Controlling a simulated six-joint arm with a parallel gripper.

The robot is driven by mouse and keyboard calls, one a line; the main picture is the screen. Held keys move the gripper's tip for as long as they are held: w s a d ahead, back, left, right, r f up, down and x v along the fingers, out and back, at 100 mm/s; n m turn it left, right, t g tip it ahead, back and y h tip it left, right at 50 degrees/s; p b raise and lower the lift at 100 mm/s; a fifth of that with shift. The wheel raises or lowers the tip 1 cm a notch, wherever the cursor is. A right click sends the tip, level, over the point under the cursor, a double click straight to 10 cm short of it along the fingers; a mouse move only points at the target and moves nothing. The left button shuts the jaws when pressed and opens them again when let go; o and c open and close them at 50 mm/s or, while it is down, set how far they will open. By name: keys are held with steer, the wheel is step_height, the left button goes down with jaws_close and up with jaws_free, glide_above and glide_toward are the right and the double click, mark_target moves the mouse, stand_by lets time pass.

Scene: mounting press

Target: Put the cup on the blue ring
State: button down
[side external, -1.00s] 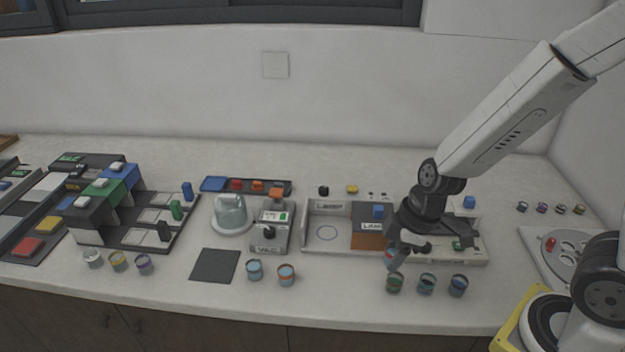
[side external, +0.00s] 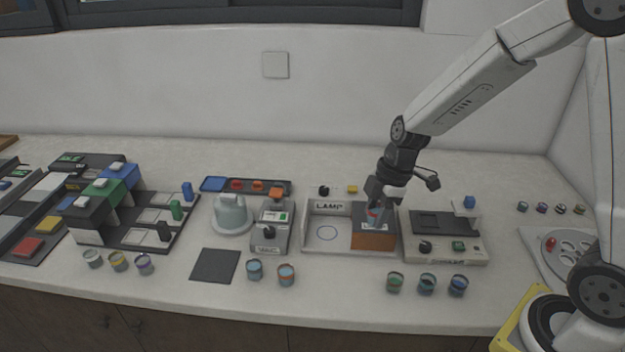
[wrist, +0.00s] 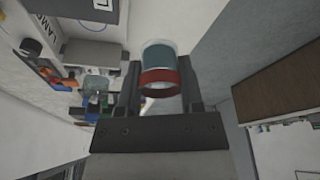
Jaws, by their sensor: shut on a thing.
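The cup (side external: 373,213), clear blue-grey with a red band, is held in my gripper (side external: 376,204). In the side view it is small and partly hidden by the fingers, over the orange-brown block at the right of the lamp tray. In the wrist view the cup (wrist: 160,57) sits between the two fingers (wrist: 160,82), its red band nearest the palm. The blue ring (side external: 327,233) is a thin outline on the white floor of the lamp tray. It is bare, and my gripper is above and to its right.
The lamp tray (side external: 309,212) has a raised back wall and the orange-brown block (side external: 374,241) at its right. A grey press-like machine (side external: 446,246) stands to the right. A grey machine (side external: 266,235) is at the left.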

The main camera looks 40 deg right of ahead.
steer(key=w+f, duration=0.4)
steer(key=w, duration=0.5)
glide_toward(324, 233)
steer(key=shift+s+a+f, duration=0.2)
steer(key=shift+a+f, duration=0.25)
steer(key=shift+s+a+f, duration=0.2)
steer(key=shift+a+f, duration=0.2)
steer(key=shift+a, duration=0.1)
steer(key=shift+w+f, duration=0.5)
steer(key=shift+w+f, duration=0.25)
steer(key=shift+f, duration=1.55)
steer(key=shift+f, duration=0.15)
